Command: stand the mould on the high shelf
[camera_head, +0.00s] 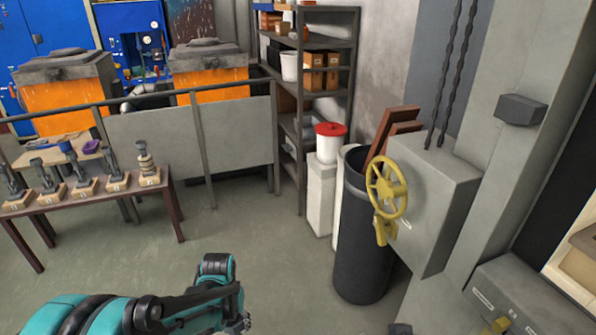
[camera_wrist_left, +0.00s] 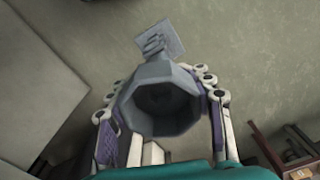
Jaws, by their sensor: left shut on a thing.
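My left gripper (camera_head: 243,322) shows at the bottom of the head view, with its arm coming in from the left. In the left wrist view its fingers are shut on a grey piece (camera_wrist_left: 156,76), apparently the mould. The piece has an angular, many-sided body with a dark round opening facing the camera. A stepped neck and a square plate stick out at its far end. The held piece is not clear in the head view. A dark metal rack (camera_head: 330,43) with several shelves stands at the back. My right gripper is not in view.
A wooden table (camera_head: 107,195) at left bears several grey pieces on numbered blocks. A metal railing barrier (camera_head: 150,140) stands behind it. A black bin (camera_head: 362,240) and a yellow handwheel (camera_head: 387,188) on a grey housing are at right. The middle floor is clear.

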